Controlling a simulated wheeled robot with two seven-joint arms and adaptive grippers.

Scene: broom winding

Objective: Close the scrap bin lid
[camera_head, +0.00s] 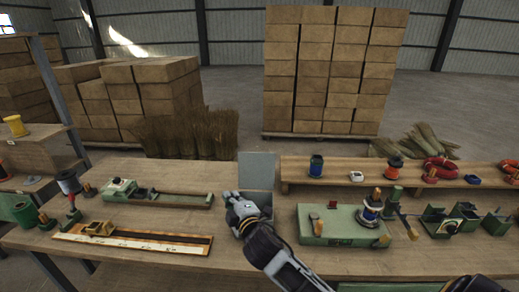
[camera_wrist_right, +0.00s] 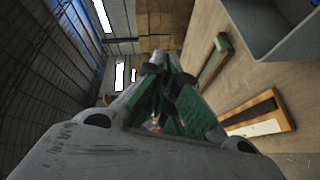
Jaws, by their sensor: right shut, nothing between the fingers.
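The scrap bin lid (camera_head: 257,170) is a flat grey panel standing upright at the back of the workbench's middle. The grey bin (camera_head: 265,200) is below it and mostly hidden behind my right gripper and arm. My right gripper (camera_head: 232,197) is shut and empty, just left of and in front of the bin. I cannot tell whether it touches the bin. In the right wrist view, the shut fingers (camera_wrist_right: 163,75) show in the middle, and a grey bin wall (camera_wrist_right: 268,48) shows at the top right, apart from them. My left gripper is not in view.
A green winding machine (camera_head: 340,226) stands right of my arm. A long wooden strip fixture (camera_head: 135,238) and a green-ended tool (camera_head: 160,195) lie left. A raised shelf (camera_head: 335,178) holds spools behind. Bare bench lies between the strip and my gripper.

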